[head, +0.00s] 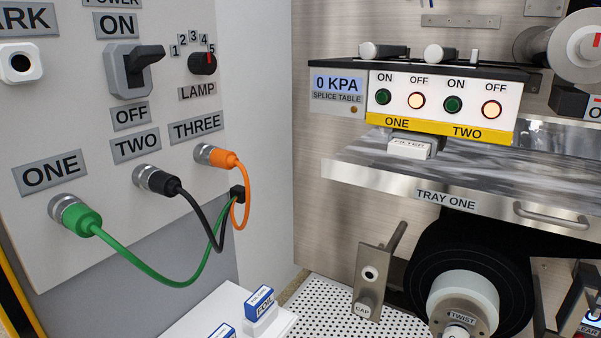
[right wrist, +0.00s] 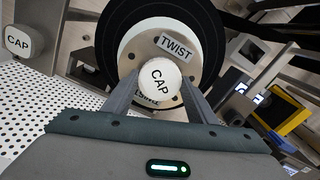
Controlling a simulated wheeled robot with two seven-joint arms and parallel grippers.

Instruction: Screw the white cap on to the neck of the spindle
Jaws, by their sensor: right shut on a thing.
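The white cap (right wrist: 160,82), lettered CAP, sits between the two fingers of my right gripper (right wrist: 161,88) in the right wrist view. The gripper is shut on it. Behind the cap is the round metal spindle face (right wrist: 135,50) with a TWIST label (right wrist: 174,45). The cap hides the neck, so I cannot tell whether the two touch or how far the cap is on. In the head view the spindle face (head: 484,312) shows at the bottom edge, with part of the cap (head: 455,332) cut off. My left gripper is in neither view.
A black roll (head: 428,262) surrounds the white core (head: 478,287) of the spindle. A metal bracket (head: 375,260) with a CAP label (head: 362,308) stands left of it. Tray one (head: 450,197) is above. A perforated plate (head: 335,296) lies below left. Cables hang at left.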

